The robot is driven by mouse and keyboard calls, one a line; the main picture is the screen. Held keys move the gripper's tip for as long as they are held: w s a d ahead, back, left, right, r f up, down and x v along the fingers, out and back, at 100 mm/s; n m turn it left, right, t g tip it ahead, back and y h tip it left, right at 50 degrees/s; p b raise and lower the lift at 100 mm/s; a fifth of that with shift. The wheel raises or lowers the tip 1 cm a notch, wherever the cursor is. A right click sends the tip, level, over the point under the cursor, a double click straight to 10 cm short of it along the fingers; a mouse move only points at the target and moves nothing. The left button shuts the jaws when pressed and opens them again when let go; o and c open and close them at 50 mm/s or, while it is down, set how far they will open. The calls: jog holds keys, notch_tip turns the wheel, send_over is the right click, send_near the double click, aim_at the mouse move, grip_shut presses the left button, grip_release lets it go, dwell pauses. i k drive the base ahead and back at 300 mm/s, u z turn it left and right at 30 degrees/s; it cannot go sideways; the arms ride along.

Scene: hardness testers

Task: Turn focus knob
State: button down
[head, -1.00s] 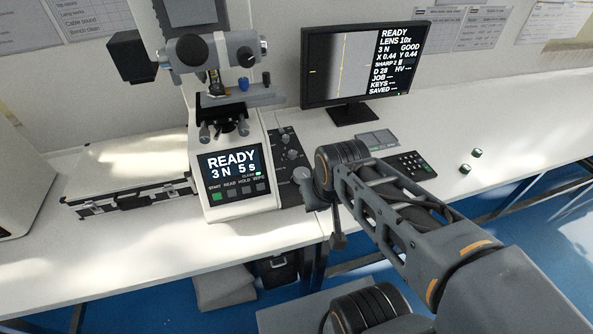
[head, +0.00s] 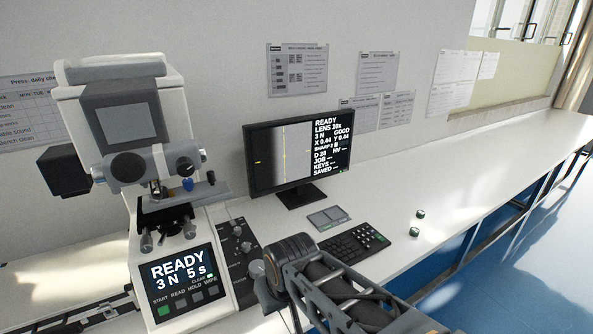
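The hardness tester (head: 135,115) stands at the left in the head view. Its lit panel (head: 180,280) reads READY, 3 N, 5 s. Grey knobs sit low on its stage, one at the left (head: 147,243) and one at the right (head: 189,230). A dark side panel (head: 238,250) right of the lit panel carries several small knobs. My gripper (head: 268,290) is at the lower middle, just right of the side panel. Its fingers are not clear, and I cannot tell whether it touches anything.
A monitor (head: 297,155) behind my arm reads READY, LENS 10x, GOOD. A keypad (head: 353,245) and a small flat box (head: 328,218) lie in front of it. Two small green-topped pieces (head: 417,232) lie farther right. The right part of the bench (head: 480,170) is clear.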

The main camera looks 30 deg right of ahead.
aim_at(257, 268)
jog(key=z, duration=1.75)
jog(key=k, duration=0.8)
jog(key=u, duration=1.15)
jog(key=i, duration=0.5)
